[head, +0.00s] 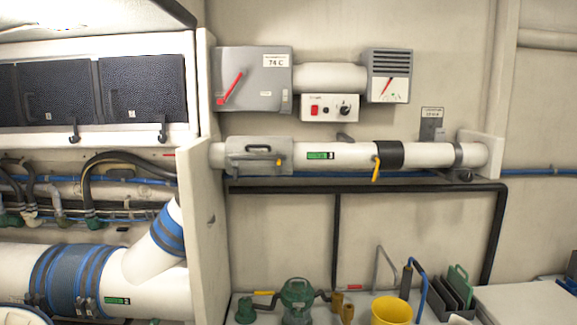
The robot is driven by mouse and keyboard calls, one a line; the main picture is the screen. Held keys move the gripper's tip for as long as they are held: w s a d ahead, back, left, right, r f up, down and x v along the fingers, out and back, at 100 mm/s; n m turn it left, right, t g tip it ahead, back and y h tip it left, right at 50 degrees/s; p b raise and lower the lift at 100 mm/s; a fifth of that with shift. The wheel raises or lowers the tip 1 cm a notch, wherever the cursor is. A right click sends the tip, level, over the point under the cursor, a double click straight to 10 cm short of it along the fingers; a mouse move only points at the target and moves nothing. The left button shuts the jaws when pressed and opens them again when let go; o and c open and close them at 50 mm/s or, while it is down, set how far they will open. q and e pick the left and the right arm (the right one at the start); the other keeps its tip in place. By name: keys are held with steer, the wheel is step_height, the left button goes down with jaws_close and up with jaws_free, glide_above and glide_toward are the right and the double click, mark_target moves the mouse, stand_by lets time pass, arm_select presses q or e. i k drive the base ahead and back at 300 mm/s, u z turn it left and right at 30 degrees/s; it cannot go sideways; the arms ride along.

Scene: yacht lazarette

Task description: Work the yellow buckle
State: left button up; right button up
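A white horizontal pipe (345,155) runs along the wall in the head view. A grey cover with a handle (247,153) sits around its left part. A small yellow piece (279,162), which may be the yellow buckle, is at the cover's right end. It is too small to tell whether it is open or closed. A yellow lever (376,169) hangs down from a black band (388,154) farther right on the pipe. Neither of my grippers is in view.
A grey box with a red lever (252,79), a control box (329,107) and a gauge (389,76) are above the pipe. A white upright panel (213,200) stands at left. Below are a black rail (420,187), a green pump (297,299) and a yellow bucket (391,310).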

mark_target(279, 154)
steer(key=z, duration=0.45)
steer(key=k, duration=1.1)
steer(key=z, duration=0.75)
steer(key=i, duration=0.7)
steer(key=u, duration=0.4)
steer(key=i, duration=1.5)
steer(key=u, duration=0.4)
